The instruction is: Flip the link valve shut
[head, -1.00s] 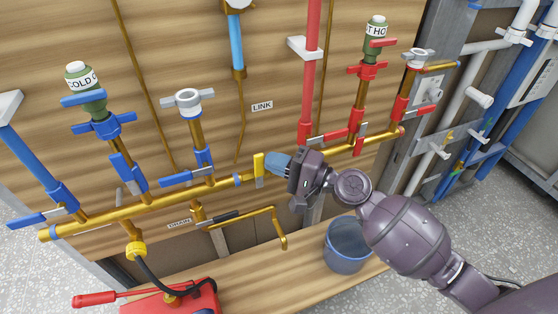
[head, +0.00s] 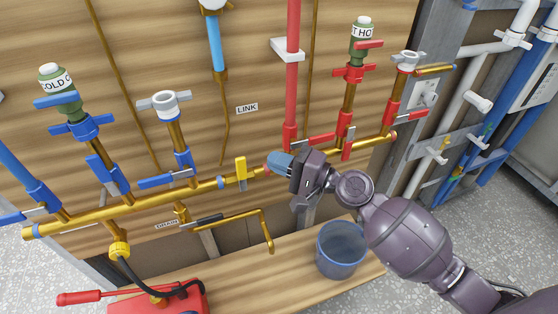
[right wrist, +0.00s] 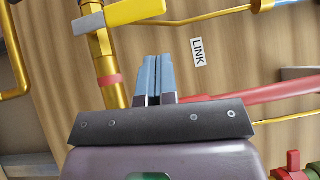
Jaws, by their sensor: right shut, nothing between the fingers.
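The link valve's yellow handle (head: 241,172) is on the brass cross pipe (head: 205,193), left of and below the LINK label (head: 247,108). The handle stands crosswise to the pipe. In the right wrist view the yellow handle (right wrist: 137,12) also lies across the brass pipe, at the top. My right gripper (head: 270,164) is just right of the handle, with a visible gap and no contact. Its blue fingers are shut and empty, and they also show in the right wrist view (right wrist: 155,62). My left gripper is not in view.
Red-handled hot valves (head: 350,95) rise right of my gripper, and blue-handled cold valves (head: 75,125) stand left. A brass drain pipe (head: 235,214) hangs below. A blue bucket (head: 342,262) and a red pump (head: 165,300) are on the wooden shelf below.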

